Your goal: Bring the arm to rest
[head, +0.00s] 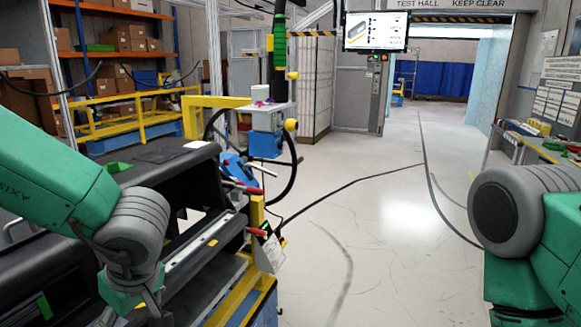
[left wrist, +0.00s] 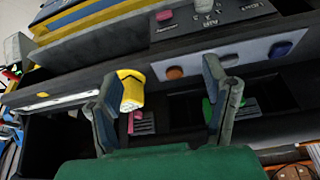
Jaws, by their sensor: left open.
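My left arm comes in from the left in the head view, with my left gripper (head: 143,310) low over the black dashboard module (head: 150,177). In the left wrist view the two fingers of my left gripper (left wrist: 165,92) stand wide apart with nothing held between them. Behind them is the dark face of the dashboard module (left wrist: 60,75), with a yellow part (left wrist: 131,90) close to the left finger and a green part (left wrist: 207,110) partly hidden by the right finger. My right arm shows only as a grey joint and green link at the right edge of the head view; its gripper is outside the picture.
A steering wheel (head: 283,165) and red-handled tools (head: 240,187) are at the module's right end. Shelving with boxes (head: 125,40) stands behind at left, and a workbench (head: 545,150) at right.

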